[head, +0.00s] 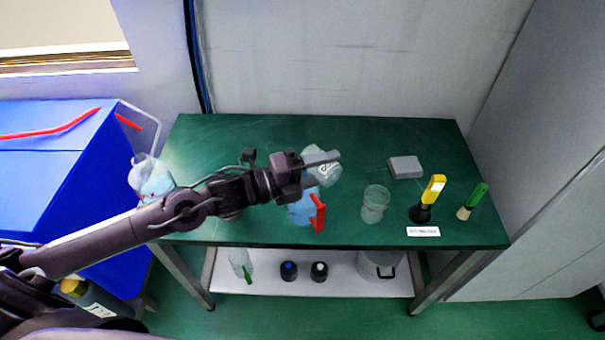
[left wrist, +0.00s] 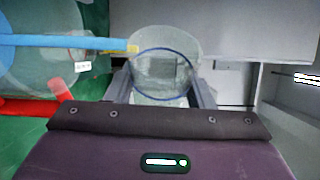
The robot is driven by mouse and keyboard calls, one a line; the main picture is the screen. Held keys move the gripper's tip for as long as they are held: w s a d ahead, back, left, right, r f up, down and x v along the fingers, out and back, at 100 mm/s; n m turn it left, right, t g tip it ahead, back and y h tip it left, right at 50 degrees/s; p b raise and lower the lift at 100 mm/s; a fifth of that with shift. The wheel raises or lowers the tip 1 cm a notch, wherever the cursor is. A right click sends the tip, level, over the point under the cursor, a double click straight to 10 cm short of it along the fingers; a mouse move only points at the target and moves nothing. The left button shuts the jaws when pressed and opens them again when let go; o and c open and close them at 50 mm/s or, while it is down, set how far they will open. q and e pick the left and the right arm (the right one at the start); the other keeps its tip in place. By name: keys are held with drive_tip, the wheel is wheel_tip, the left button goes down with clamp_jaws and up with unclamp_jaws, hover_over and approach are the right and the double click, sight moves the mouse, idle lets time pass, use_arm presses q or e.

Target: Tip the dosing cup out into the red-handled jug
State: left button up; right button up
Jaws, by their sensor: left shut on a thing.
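The clear dosing cup (head: 328,176) is in my left gripper (head: 322,158), above and behind the jug in the head view. In the left wrist view the cup (left wrist: 165,80) sits between the two fingers of the left gripper (left wrist: 163,92). It looks empty or nearly so and seems tilted. The jug (head: 299,212) has pale blue contents and a red handle (head: 318,213) facing right. My wrist hides part of it. In the left wrist view the jug (left wrist: 25,60) is at the left edge, with a pale blue band crossing it that I cannot identify. My right gripper is out of view.
On the green table (head: 220,150) stand a clear beaker (head: 375,205), a grey box (head: 405,167), a yellow-handled tool (head: 433,190) in a black base and a green-handled brush (head: 475,200). The back right is clear.

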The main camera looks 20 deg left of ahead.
use_arm(q)
drive_tip(key=shift+r+n, duration=0.25)
drive_tip(key=shift+n, duration=0.35)
idle(0.3)
